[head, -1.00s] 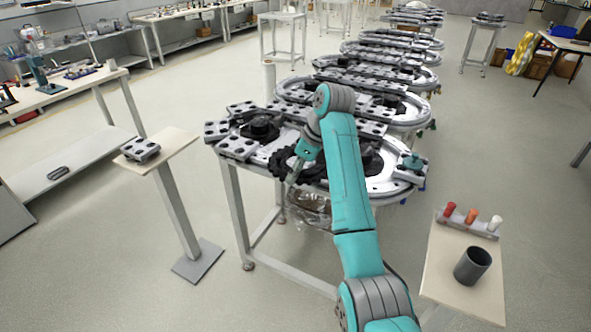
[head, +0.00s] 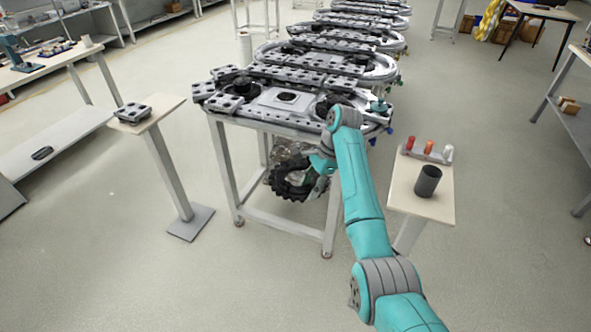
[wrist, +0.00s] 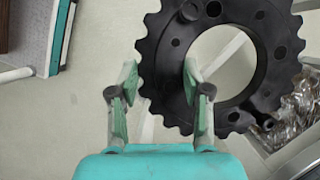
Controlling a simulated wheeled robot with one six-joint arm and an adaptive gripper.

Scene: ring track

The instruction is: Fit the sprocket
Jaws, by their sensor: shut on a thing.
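The sprocket (head: 288,184) is a black toothed ring with a large round hole. In the head view it hangs tilted in front of the track table, below the tabletop. My gripper (head: 311,174) is shut on its rim at the right side. In the wrist view the sprocket (wrist: 262,50) fills the upper right, and the fingers of my gripper (wrist: 160,88) straddle its left rim, one outside and one at the hole. The ring track (head: 262,118) on the table has dark hubs and a pale plate with a dark centre (head: 287,97).
A stand on the right holds a dark cup (head: 428,180) and a rack with red, orange and white pieces (head: 428,152). Crumpled clear plastic (wrist: 294,118) hangs under the table. The floor in front is open.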

